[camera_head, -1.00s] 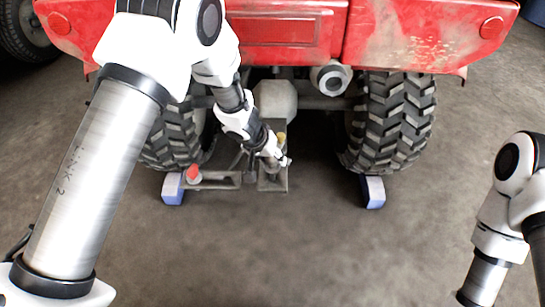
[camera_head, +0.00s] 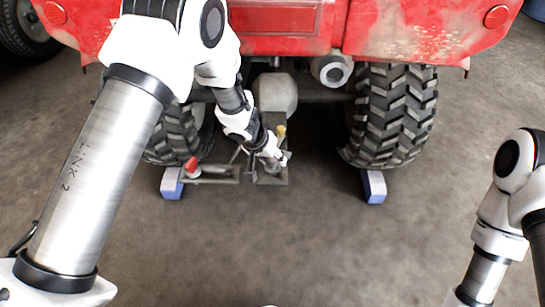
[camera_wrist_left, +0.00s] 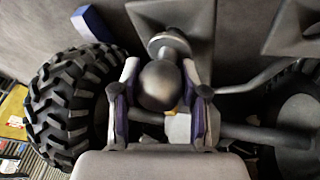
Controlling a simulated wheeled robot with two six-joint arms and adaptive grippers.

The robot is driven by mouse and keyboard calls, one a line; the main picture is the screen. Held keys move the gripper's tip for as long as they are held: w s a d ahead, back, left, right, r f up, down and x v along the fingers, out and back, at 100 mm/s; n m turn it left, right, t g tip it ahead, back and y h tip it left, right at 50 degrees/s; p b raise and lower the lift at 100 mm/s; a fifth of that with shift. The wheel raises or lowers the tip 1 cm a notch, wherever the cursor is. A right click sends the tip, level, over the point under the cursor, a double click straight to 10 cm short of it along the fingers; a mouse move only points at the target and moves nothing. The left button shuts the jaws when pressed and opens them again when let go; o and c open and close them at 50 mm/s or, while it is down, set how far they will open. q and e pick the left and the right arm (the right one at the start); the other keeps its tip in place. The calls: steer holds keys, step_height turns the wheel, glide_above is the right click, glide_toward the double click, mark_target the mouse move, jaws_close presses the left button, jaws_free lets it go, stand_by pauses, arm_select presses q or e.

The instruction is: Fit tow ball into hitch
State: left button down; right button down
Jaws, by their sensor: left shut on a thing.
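The tow ball (camera_wrist_left: 160,85) is a dark grey sphere with a flanged base (camera_wrist_left: 170,44). It sits between the two fingers of my left gripper (camera_wrist_left: 160,98), which is shut on it. In the head view my left gripper (camera_head: 274,159) is low behind the red vehicle, over the hitch (camera_head: 272,180), a grey metal piece. In the wrist view the hitch plate (camera_wrist_left: 150,10) lies just beyond the ball's base. I cannot tell whether the base touches it or is in its hole; the joint is hidden. My right gripper is out of view; only its arm shows.
A red-topped part (camera_head: 193,167) stands on a grey bracket (camera_head: 222,176) left of the hitch. Treaded tyres (camera_head: 395,115) flank it, with blue chocks (camera_head: 373,187) (camera_head: 171,183) beside them. A yellow knob (camera_head: 281,131) is close behind. The floor in front (camera_head: 270,245) is clear.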

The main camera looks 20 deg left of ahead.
arm_select(q)
steer(key=shift+f+b, duration=0.35)
steer(key=shift+f, duration=0.25)
steer(key=shift+f, duration=0.35)
steer(key=c, duration=0.5)
jaws_free()
steer(key=shift+c, duration=0.2)
